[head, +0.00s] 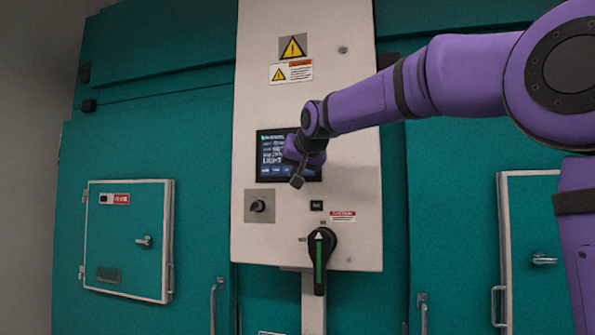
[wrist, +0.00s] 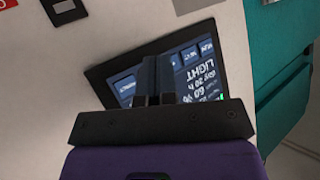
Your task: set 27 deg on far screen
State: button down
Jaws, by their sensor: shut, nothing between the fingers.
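A dark screen (head: 270,160) with white text and a row of blue buttons along its bottom is set in a pale control panel. My gripper (head: 297,181) is shut and empty in front of the screen's lower right part, and my wrist hides the screen's right side. In the wrist view the screen (wrist: 205,63) appears turned over, with my gripper (wrist: 153,60) across its middle. I cannot tell whether the fingertips touch the glass.
Below the screen are a round knob (head: 257,206) on a grey plate, a small black switch (head: 316,205) and a large black rotary handle (head: 319,255) with a green stripe. Warning labels (head: 292,47) are above. Teal chamber walls with latched doors (head: 125,240) flank the panel.

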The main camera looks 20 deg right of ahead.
jog(key=shift+s+a, duration=0.1)
jog(key=shift+a, duration=0.05)
jog(key=shift+s+a, duration=0.7)
jog(key=shift+s, duration=0.3)
jog(key=shift+s+a, duration=0.65)
jog(key=shift+s, duration=0.3)
jog(key=shift+a, duration=0.1)
dwell(1.2)
jog(key=shift+s+a, duration=0.55)
jog(key=shift+s, duration=0.25)
jog(key=shift+s+a, duration=0.5)
jog(key=shift+s, duration=0.25)
jog(key=shift+w+d, duration=0.1)
jog(key=shift+w, duration=0.05)
jog(key=w+d, duration=0.5)
jog(key=w, duration=0.2)
dwell(1.5)
jog(key=shift+w+d, duration=0.25)
jog(key=shift+w, duration=0.05)
